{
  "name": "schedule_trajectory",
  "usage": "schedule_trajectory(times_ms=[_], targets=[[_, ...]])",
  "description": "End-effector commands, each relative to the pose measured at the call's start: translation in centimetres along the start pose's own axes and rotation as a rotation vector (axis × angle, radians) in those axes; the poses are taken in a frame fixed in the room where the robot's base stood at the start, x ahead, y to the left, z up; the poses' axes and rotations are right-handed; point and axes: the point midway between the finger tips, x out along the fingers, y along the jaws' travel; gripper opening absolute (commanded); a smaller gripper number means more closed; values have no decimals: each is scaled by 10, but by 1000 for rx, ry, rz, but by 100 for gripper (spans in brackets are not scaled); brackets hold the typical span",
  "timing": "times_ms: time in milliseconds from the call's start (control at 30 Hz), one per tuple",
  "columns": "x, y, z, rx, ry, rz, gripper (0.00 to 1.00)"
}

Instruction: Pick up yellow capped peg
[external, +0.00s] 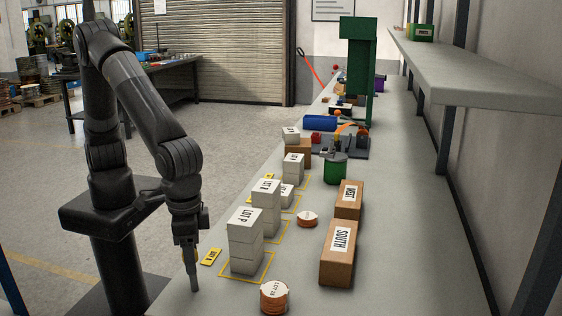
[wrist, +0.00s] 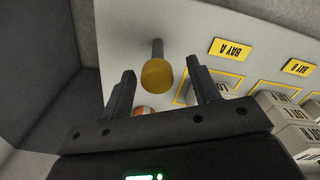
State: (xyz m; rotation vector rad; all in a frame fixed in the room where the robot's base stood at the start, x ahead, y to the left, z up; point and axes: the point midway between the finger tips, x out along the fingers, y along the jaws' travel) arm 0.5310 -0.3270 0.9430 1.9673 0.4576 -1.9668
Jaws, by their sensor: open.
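The yellow capped peg has a round yellow cap (wrist: 157,74) and a grey shaft (wrist: 157,47) in the wrist view. It appears upright on the bench, cap toward me. My gripper (external: 189,252) points down at the near left edge of the bench in the external view. Its two fingers are apart, and the cap shows between them with a gap on each side in the wrist view. I cannot tell how deep the cap sits between the fingers.
White boxes (external: 245,240) stand in stacks right of my gripper, with yellow bay labels (external: 210,257) beside them. A copper coil (external: 274,297) lies at the near edge. Brown boxes (external: 338,253) stand farther right. The bench's left edge is close to my gripper.

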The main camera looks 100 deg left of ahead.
Motion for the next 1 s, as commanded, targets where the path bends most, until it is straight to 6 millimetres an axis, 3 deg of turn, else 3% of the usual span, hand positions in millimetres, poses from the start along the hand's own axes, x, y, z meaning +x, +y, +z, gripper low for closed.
schedule_trajectory(times_ms=[300,567,1000], targets=[[42,2,2,1,0,-1,56],[45,2,2,1,0,0,56],[44,2,2,1,0,0,20]])
